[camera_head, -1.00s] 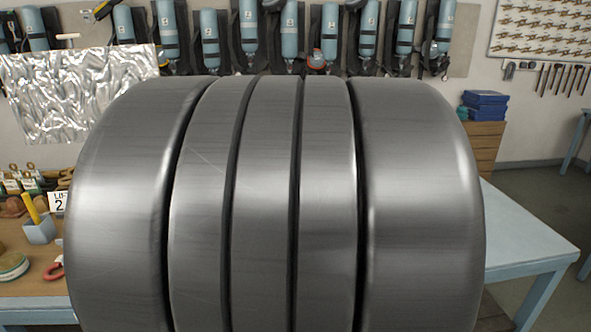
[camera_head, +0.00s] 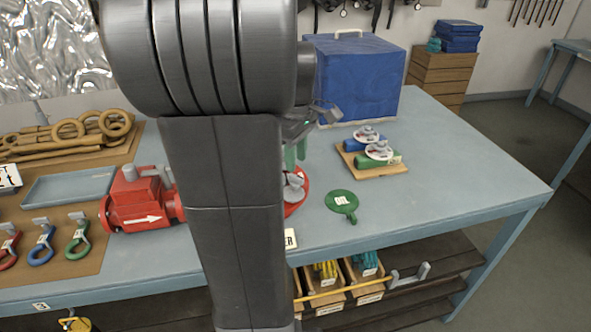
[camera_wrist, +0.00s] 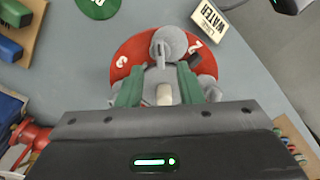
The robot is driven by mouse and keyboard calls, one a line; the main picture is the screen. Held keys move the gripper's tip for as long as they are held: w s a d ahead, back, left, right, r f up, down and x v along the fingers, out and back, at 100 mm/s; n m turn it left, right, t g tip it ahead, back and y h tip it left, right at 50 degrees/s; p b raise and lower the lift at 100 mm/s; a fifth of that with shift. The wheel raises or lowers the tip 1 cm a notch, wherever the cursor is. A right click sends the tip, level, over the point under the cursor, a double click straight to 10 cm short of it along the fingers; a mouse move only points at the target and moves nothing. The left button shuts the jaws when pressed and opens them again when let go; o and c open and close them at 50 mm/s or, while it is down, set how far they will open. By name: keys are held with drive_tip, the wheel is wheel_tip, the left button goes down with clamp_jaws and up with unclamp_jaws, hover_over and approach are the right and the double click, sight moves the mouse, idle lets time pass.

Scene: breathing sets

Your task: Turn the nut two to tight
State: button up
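A red disc (camera_wrist: 127,58) with white numbers lies on the table, with grey fittings on it. The numbers 2 and 3 show in the wrist view. A grey knobbed fitting (camera_wrist: 168,44) stands on it near the number 2. My gripper (camera_wrist: 162,92) is over the disc with its green fingers apart, one on each side of a grey part with a pale stub. I cannot tell whether the fingers touch it. In the head view, my arm hides most of the red disc (camera_head: 301,198), and my gripper (camera_head: 294,156) is partly hidden above it.
A green OIL disc (camera_head: 341,201) lies to the right. A board (camera_head: 397,169) with blue and green cylinders and a blue case (camera_head: 355,78) stand behind. A red pump-like body (camera_head: 140,200) stands left. A WATER card (camera_wrist: 208,18) is near the disc. The right table end is clear.

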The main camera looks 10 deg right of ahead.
sight(296, 176)
wheel_tip(296, 176, down, 5)
drive_tip(key=shift+r, duration=0.1)
idle(0.3)
clamp_jaws()
